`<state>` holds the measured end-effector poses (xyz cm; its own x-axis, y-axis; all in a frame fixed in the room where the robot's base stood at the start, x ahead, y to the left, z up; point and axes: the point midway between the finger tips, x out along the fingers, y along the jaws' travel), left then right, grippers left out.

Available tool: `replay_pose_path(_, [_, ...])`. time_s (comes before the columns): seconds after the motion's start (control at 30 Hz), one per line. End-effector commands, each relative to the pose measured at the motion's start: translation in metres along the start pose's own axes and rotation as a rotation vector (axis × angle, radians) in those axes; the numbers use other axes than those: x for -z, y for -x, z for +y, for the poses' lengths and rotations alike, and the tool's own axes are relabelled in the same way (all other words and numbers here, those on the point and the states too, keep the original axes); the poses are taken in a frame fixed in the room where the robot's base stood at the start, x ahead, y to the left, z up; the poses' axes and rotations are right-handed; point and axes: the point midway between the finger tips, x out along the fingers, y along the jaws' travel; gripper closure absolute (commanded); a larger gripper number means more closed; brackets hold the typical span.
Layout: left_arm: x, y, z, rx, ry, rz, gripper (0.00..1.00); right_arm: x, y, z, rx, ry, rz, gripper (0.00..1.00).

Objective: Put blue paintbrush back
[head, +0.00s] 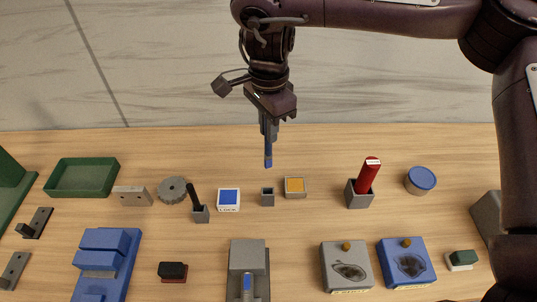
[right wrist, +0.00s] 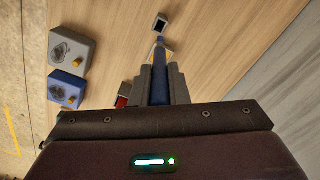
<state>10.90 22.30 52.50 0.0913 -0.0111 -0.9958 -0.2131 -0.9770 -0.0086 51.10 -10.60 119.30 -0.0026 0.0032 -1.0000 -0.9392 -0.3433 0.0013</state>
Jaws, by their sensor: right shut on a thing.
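My right gripper (head: 268,132) is shut on the blue paintbrush (head: 268,154), which hangs nearly upright with its blue end down, above the table. In the right wrist view the paintbrush (right wrist: 160,80) sticks out between the gripper's fingers (right wrist: 160,90). A small empty grey square holder (head: 267,199) stands on the table below it in the head view; the brush tip appears above it and apart from it. The holder also shows in the right wrist view (right wrist: 160,22), just beyond the tip. My left gripper is not in view.
Close to the holder are a white-and-blue block (head: 228,200) and an orange-topped square box (head: 295,187). A grey cup with a black stick (head: 201,213) and one with a red handle (head: 359,195) stand either side. A grey block (head: 248,257) lies in front.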

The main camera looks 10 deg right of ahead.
Motion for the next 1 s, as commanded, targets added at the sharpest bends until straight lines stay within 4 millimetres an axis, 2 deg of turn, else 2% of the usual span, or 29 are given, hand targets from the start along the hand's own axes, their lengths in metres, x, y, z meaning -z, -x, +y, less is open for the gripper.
replay_pose_path(0.03, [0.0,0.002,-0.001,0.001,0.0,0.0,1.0,-0.001,-0.013,0.001,-0.006,0.001,-0.004,1.0])
replay_pose_path(0.1, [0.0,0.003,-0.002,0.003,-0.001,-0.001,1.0,-0.001,-0.025,0.001,-0.004,-0.001,-0.003,1.0])
replay_pose_path(0.33, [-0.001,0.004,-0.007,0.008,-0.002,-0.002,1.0,0.0,-0.046,0.0,-0.002,-0.001,-0.001,1.0])
replay_pose_path(0.53, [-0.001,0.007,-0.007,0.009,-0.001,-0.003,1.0,0.0,-0.073,0.0,-0.003,-0.002,-0.002,1.0])
replay_pose_path(1.0, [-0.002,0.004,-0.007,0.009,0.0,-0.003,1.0,0.0,-0.085,0.0,0.0,-0.001,0.001,1.0])
